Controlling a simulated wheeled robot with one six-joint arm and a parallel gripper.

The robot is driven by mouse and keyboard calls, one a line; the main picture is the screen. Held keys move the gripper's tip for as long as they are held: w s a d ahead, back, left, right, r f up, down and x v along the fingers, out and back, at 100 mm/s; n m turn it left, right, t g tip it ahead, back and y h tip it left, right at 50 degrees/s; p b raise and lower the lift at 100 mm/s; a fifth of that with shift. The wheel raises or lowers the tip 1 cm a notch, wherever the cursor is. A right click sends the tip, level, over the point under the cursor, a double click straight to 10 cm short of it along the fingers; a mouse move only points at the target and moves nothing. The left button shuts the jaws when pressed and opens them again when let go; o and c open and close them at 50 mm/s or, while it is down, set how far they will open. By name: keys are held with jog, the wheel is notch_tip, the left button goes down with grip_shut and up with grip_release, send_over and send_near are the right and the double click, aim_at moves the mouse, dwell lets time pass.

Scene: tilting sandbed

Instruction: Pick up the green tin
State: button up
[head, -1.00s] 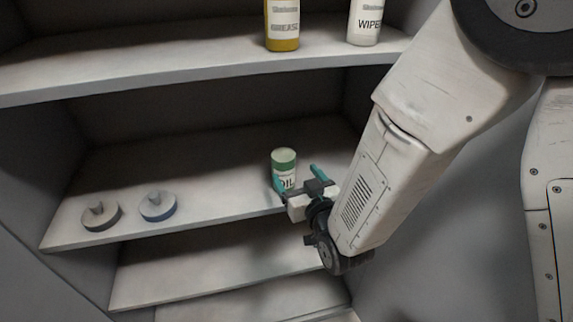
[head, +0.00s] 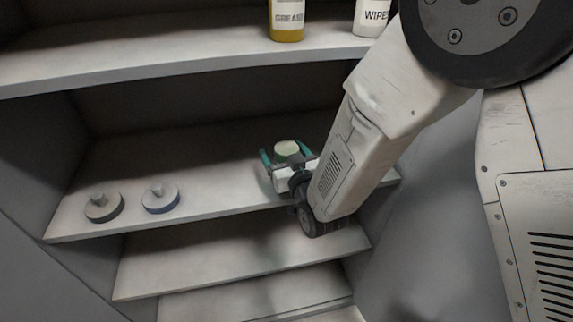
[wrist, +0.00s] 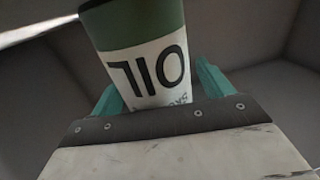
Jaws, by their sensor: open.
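The green tin (head: 287,150) stands on the middle shelf, and in the head view only its pale green top shows above my gripper. In the wrist view the tin (wrist: 142,62) fills the upper middle, with a white label reading OIL, upside down. My gripper (head: 284,160) is open, with one teal finger on each side of the tin. The wrist view shows the two fingers (wrist: 160,85) flanking the tin's label. The tin's lower part is hidden behind the gripper's body. I cannot tell whether the fingers touch it.
Two round knobbed discs, one grey (head: 104,207) and one blue (head: 160,198), lie on the same shelf (head: 225,190) to the left. A yellow grease bottle (head: 287,22) and a white wipes container (head: 372,17) stand on the shelf above. The shelf between discs and tin is clear.

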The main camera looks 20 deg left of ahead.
jog(key=c, duration=1.3)
